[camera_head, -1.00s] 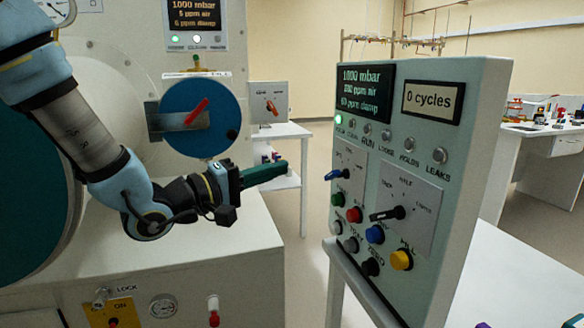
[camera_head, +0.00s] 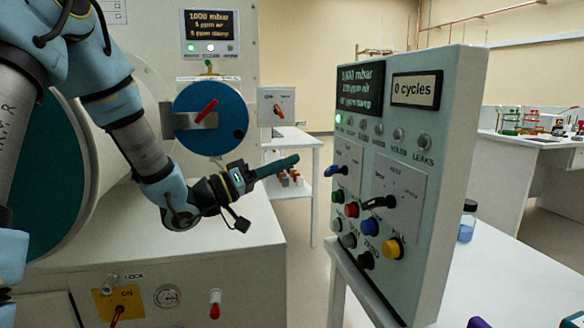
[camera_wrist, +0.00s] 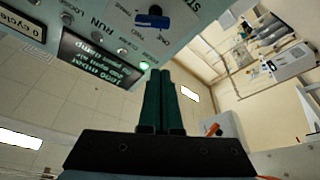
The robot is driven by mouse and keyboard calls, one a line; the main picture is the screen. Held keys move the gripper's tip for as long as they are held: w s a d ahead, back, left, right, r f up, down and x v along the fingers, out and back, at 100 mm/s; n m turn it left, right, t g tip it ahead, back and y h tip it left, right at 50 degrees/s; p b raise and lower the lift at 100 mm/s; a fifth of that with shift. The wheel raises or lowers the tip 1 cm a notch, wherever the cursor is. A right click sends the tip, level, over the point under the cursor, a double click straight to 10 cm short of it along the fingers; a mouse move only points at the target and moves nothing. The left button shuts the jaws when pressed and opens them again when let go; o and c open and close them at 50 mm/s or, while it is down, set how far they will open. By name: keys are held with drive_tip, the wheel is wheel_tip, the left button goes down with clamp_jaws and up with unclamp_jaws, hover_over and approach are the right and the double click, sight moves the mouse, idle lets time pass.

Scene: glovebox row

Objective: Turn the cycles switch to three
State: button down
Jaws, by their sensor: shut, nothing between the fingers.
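The upright control panel (camera_head: 425,150) stands right of centre in the head view. It carries a blue-handled switch (camera_head: 337,170) and, lower right, a black-handled switch (camera_head: 378,202), each on a pale plate. The panel's small display (camera_head: 416,90) reads "0 cycles". My gripper (camera_head: 296,158) is shut and empty, its green fingers pointing right, apart from the panel on its left side. In the wrist view, the closed fingers (camera_wrist: 159,73) are seen with the panel inverted above them and the blue-handled switch (camera_wrist: 152,18) near the top.
Several coloured buttons (camera_head: 393,249) sit below the switches on the panel. A white table (camera_head: 490,270) carries the panel, with a blue-liquid bottle (camera_head: 467,222) behind it. The large chamber with a blue disc (camera_head: 211,118) stands at the left. A gap of floor separates it from the panel.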

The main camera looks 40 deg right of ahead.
sight(331, 171)
drive_tip(key=p+x, duration=0.2)
drive_tip(key=x, duration=0.5)
drive_tip(key=shift+s+a+f, duration=0.25)
drive_tip(key=shift+s+f, duration=0.25)
drive_tip(key=shift+f, duration=0.35)
drive_tip(key=shift+s+a+f, duration=0.25)
drive_tip(key=shift+s+f, duration=0.25)
drive_tip(key=shift+f, duration=0.35)
drive_tip(key=shift+s+a+f+n+p, duration=0.15)
drive_tip(key=shift+f+n+p, duration=0.1)
drive_tip(key=shift+n+p, duration=0.35)
drive_tip(key=n+t+p, duration=0.1)
drive_tip(key=n+p, duration=0.1)
drive_tip(key=n+y+p, duration=0.1)
drive_tip(key=n+p, duration=0.1)
drive_tip(key=n+t+p, duration=0.1)
drive_tip(key=n+p, duration=0.1)
drive_tip(key=n, duration=0.1)
drive_tip(key=shift+s+f+t, duration=0.3)
drive_tip(key=shift+s+f, duration=0.05)
drive_tip(key=shift+s, duration=0.05)
drive_tip(key=shift+f+y, duration=0.1)
drive_tip(key=shift+y, duration=0.2)
